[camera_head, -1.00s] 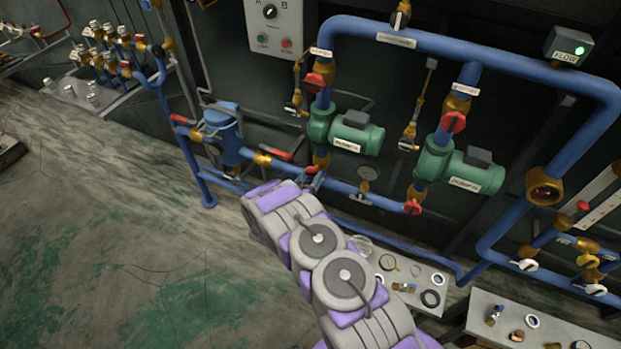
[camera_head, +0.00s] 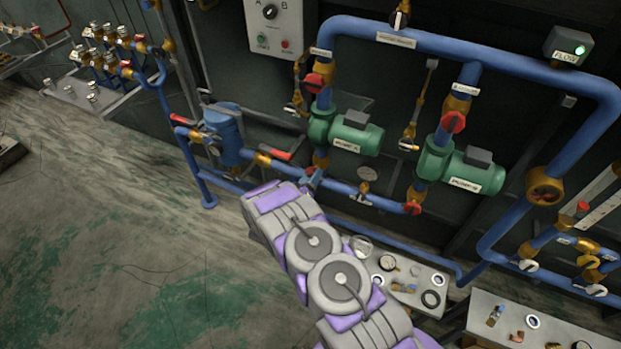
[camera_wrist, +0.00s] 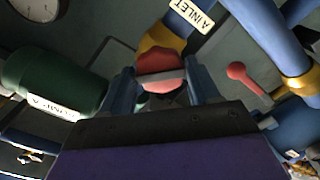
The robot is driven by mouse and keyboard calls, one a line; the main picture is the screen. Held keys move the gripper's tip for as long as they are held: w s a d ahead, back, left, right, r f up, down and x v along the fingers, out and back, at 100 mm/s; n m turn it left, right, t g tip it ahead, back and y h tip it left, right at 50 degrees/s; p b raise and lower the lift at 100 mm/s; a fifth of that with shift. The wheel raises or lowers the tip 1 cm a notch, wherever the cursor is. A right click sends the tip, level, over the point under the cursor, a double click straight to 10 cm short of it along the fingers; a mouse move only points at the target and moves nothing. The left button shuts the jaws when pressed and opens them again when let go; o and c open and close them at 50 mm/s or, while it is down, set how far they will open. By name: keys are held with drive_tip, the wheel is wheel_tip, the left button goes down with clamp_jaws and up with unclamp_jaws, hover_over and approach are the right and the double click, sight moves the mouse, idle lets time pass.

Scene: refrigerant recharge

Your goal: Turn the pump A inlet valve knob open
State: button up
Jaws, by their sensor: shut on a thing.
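The pump A inlet valve knob (camera_wrist: 160,68) is red. It sits on a brass fitting (camera_wrist: 158,42) beside a blue pipe labelled "A INLET" in the wrist view. My gripper (camera_wrist: 168,82) has one blue finger on each side of the knob and is shut on it.
Pump B (camera_head: 460,168) stands to the right, with red knobs above (camera_head: 453,122) and below (camera_head: 412,208). A blue strainer-like vessel (camera_head: 223,135) and a red-handled valve (camera_head: 275,154) are to the left. A parts tray (camera_head: 410,285) lies below the pipes. Floor at left is clear.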

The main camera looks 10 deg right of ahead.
drive_tip(key=n, duration=0.4)
drive_tip(key=shift+a+n, duration=0.1)
drive_tip(key=shift+n, duration=0.2)
drive_tip(key=n, duration=0.3)
drive_tip(key=shift+n, duration=0.4)
drive_tip(key=o, duration=1)
drive_tip(key=shift+o, duration=0.2)
drive_tip(key=p+v, duration=0.1)
drive_tip(key=v, duration=0.6)
